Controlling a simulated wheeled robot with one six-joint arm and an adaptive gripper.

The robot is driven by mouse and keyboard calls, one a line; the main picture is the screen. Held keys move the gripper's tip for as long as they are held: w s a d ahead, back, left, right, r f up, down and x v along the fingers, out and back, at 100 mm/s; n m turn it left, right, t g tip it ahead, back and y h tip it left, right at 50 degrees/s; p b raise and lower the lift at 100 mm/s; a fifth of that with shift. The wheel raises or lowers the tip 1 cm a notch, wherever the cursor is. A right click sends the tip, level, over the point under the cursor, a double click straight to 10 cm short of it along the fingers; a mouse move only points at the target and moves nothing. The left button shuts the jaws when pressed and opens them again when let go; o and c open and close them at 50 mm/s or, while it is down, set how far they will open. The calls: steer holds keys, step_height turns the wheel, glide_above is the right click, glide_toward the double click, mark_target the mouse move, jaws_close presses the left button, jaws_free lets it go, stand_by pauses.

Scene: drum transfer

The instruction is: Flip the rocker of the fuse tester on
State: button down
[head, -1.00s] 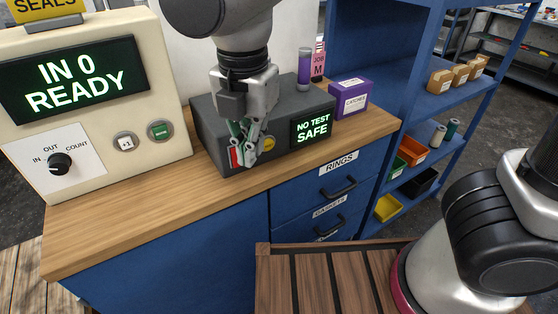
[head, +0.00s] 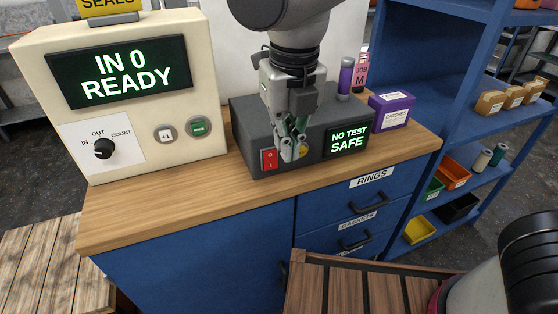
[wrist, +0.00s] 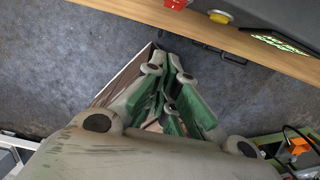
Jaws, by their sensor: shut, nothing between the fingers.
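The fuse tester (head: 248,128) is a dark grey box on the wooden counter. Its red rocker (head: 269,160) is at the left of the front face; part of it also shows at the top edge of the wrist view (wrist: 175,3). Its lit screen (head: 348,141) reads "NO TEST SAFE". A yellow button (head: 303,151) sits between them, partly behind my fingers, and shows whole in the wrist view (wrist: 220,16). My gripper (head: 292,154) is shut and empty, in front of the tester, right of the rocker. I cannot tell whether it touches the face.
A cream counter machine (head: 140,110) reading "IN 0 READY" stands left of the tester. A purple box (head: 391,110), a purple tube (head: 345,76) and a pink bottle (head: 361,72) are to the right and behind. The front counter strip (head: 190,195) is clear.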

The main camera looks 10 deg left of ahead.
mark_target(270, 160)
steer(key=shift+w+a+f, duration=0.45)
steer(key=shift+w+f, duration=0.25)
steer(key=shift+f, duration=1)
steer(key=shift+w+a+f, duration=0.4)
steer(key=shift+w+f, duration=0.35)
steer(key=shift+f, duration=0.95)
steer(key=shift+w+a+f, duration=0.45)
steer(key=shift+w+f, duration=0.25)
steer(key=shift+f, duration=1)
steer(key=shift+w+a+f, duration=0.25)
steer(key=shift+w+f, duration=0.05)
steer(key=shift+f, duration=0.1)
steer(key=shift+r, duration=0.1)
